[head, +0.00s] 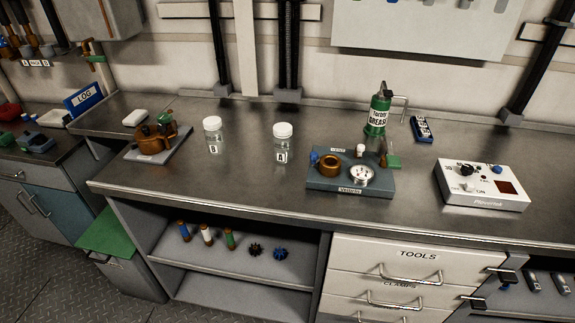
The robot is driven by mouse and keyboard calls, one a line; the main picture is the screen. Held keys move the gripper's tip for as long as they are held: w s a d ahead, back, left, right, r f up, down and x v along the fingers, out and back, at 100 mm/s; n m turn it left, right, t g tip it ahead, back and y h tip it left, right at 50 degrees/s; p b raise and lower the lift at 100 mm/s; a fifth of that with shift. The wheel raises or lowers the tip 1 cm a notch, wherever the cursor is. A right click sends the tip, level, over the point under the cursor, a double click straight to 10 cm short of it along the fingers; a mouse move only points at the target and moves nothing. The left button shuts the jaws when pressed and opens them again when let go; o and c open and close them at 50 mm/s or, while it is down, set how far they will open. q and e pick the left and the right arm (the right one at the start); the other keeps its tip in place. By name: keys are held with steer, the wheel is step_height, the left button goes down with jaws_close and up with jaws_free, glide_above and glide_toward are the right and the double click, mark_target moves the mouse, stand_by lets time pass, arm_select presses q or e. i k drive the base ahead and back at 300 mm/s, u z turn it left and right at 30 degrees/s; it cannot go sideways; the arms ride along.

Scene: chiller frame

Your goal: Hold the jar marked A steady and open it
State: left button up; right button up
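The jar marked A (282,147) stands upright on the metal worktop (245,185), near the middle of the head view. It is clear, with a white lid (283,130) on top and a black A on a white label facing me. A similar jar marked B (213,137), also with a white lid, stands a short way to its left. The two jars are apart, and nothing touches jar A. I cannot make out either of my grippers in this view.
Right of jar A sits a blue-grey fixture (318,184) with brass and round parts. Behind it stands a green grease can (378,115); further right is a white switch box (482,199). A brown pump-like device (152,142) is at left. Worktop before the jars is clear.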

mark_target(282, 146)
steer(key=z, duration=0.9)
steer(key=i, duration=0.8)
steer(key=u, duration=0.4)
